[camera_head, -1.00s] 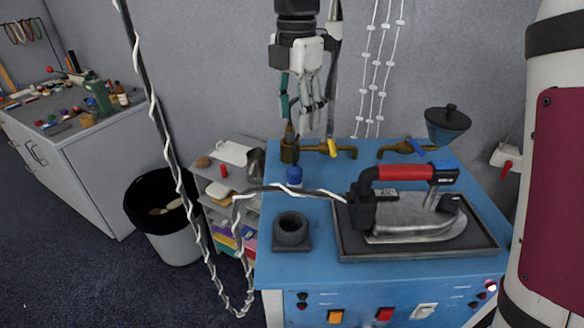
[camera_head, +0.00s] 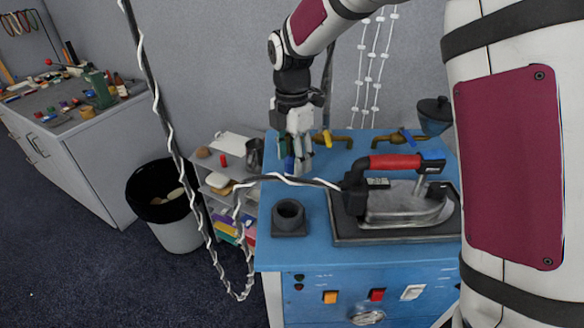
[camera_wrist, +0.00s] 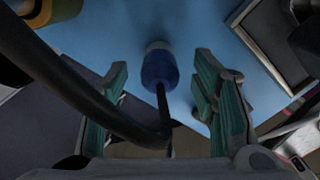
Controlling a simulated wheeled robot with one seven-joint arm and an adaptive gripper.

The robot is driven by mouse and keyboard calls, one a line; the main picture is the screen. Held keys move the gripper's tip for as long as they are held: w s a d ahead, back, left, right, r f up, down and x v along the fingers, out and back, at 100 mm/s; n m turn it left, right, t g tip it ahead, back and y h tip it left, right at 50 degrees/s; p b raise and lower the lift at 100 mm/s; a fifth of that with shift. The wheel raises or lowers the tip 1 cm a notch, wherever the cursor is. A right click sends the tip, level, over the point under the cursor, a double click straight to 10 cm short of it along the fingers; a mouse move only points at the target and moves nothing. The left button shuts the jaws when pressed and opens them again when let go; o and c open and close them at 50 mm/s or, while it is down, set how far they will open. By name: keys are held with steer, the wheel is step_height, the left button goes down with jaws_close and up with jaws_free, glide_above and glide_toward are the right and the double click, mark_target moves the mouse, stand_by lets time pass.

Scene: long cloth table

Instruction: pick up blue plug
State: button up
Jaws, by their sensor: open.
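The blue plug (camera_wrist: 159,70) stands on the blue tabletop (camera_wrist: 195,25), with a pale part at its far end. It lies between the two teal-lined fingers of my gripper (camera_wrist: 161,78), which are apart on either side of it. A thin dark piece runs from the plug toward the camera. In the head view the plug (camera_head: 289,163) shows as a small blue patch beside my gripper (camera_head: 299,168), partly hidden by the fingers. I cannot tell whether either finger touches it.
A thick dark cable (camera_wrist: 75,85) crosses the wrist view at left. An iron with a red handle (camera_head: 393,162) rests on a dark tray to the right. A dark round holder (camera_head: 289,216) stands in front. Brass taps (camera_head: 332,139) are behind.

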steer(key=shift+f, duration=0.15)
jaws_close()
